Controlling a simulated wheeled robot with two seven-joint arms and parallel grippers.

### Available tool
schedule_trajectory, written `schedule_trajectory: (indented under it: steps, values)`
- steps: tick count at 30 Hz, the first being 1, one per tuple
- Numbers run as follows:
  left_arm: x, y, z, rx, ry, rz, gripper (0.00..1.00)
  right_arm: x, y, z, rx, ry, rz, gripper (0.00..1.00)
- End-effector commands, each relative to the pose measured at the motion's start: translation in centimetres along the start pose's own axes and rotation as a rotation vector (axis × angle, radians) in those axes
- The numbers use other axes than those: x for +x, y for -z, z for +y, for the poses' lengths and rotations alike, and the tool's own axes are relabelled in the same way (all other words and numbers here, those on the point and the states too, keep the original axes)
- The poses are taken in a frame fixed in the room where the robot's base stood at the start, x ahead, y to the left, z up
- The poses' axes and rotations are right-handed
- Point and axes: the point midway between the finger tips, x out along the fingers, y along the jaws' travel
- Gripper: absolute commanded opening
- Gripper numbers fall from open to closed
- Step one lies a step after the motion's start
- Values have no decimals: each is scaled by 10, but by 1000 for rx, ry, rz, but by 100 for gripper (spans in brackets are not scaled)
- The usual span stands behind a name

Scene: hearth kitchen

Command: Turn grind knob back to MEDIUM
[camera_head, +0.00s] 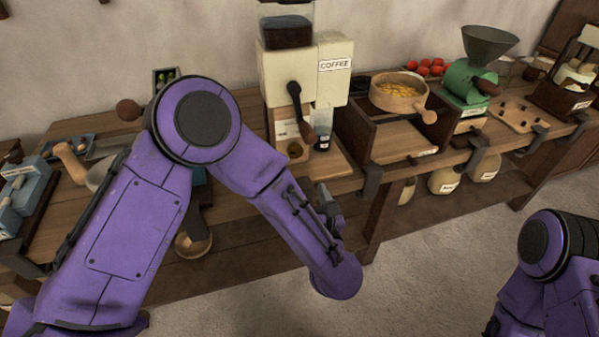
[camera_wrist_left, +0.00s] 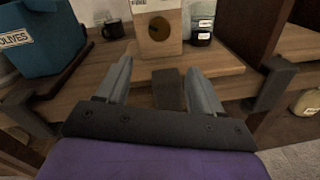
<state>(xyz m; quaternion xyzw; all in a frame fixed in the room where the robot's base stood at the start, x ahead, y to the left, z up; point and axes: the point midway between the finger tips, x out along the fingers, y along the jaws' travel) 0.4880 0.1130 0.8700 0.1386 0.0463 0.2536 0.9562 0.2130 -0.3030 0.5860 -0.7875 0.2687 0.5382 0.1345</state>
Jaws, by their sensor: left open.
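The cream coffee grinder (camera_head: 333,90) with a COFFEE label stands on the counter in the head view. Below is a pale panel (camera_head: 287,129) with small unreadable writing and a dark round spot. The grinder's lower front (camera_wrist_left: 143,22) shows at the top of the left wrist view with a round dark opening or knob; I cannot tell which, nor read any setting. My left gripper (camera_wrist_left: 158,76) is open and empty, in front of the grinder's wooden base (camera_wrist_left: 215,60), apart from its front. My right gripper is out of view.
A dark clamp (camera_wrist_left: 272,82) grips the counter edge right of my left gripper; a dark block (camera_wrist_left: 168,88) shows between its fingers. A wooden box (camera_head: 400,140) stands right of the grinder.

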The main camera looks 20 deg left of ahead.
Motion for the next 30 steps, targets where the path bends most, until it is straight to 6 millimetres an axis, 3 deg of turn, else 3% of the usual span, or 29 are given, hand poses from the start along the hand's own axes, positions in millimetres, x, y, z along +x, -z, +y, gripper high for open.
schedule_trajectory:
  steps: [2, 5, 18, 23, 30]
  values:
    - [-3, -12, -4, -200, -53, -13, 67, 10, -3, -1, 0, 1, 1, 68]
    - [0, -22, -2, -303, -81, -16, 67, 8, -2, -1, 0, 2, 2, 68]
    - [86, -23, 5, -300, -79, -15, 67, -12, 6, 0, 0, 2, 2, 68]
    - [98, -22, 5, -297, -77, -16, 67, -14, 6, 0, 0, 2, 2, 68]
    - [99, -21, 5, -296, -77, -16, 63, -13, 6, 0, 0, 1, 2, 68]
